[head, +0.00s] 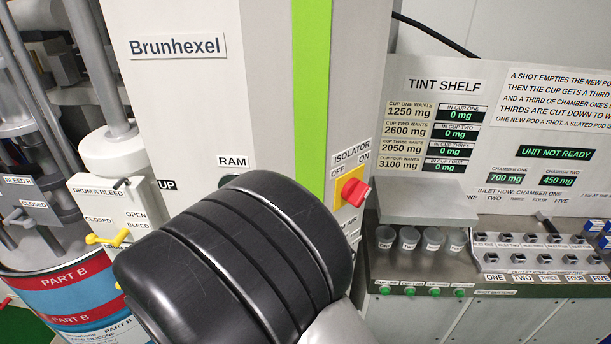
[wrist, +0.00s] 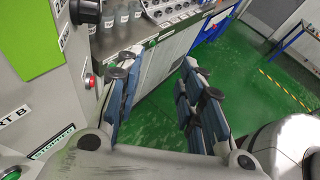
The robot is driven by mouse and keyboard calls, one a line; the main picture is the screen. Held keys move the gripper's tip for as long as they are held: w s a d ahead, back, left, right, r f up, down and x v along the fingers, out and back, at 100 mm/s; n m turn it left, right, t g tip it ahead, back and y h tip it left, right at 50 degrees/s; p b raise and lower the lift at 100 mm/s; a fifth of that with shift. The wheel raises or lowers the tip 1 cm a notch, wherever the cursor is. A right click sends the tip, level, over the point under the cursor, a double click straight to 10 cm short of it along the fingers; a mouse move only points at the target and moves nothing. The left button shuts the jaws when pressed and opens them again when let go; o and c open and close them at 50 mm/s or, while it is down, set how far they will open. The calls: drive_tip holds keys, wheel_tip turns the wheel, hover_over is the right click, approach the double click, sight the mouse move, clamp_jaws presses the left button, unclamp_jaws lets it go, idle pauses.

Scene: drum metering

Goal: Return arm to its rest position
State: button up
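My gripper (wrist: 158,80) shows in the wrist view with its two blue-padded fingers apart and nothing between them. It hangs over the green floor, beside the front of the bench and the grey machine, touching neither as far as I can see. In the head view a dark rounded link of my arm fills the lower middle, in front of the Brunhexel cabinet (head: 190,100). My gripper itself is not seen in the head view.
A red isolator knob (head: 355,192) sits on the cabinet's right. The tint shelf (head: 425,202) stands at right with several cups (head: 409,239) under it. A drum (head: 75,296) and yellow bleed lever (head: 108,239) are at left. Green floor (wrist: 250,80) is open.

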drive_tip(key=s+d+r+m+y+b, duration=0.1)
drive_tip(key=s+m+y, duration=0.3)
drive_tip(key=m, duration=0.4)
drive_tip(key=s+d+r+m+g+y+b, duration=0.1)
drive_tip(key=s+d+r+m+y+b, duration=0.1)
drive_tip(key=m, duration=0.6)
drive_tip(key=s+d+r+m+y+b, duration=0.2)
drive_tip(key=s+d+m+y+b, duration=0.2)
drive_tip(key=m, duration=0.4)
drive_tip(key=shift+s+d+g+y, duration=0.3)
drive_tip(key=shift+s+d+y, duration=0.45)
drive_tip(key=shift+y, duration=0.35)
drive_tip(key=shift+a, duration=0.1)
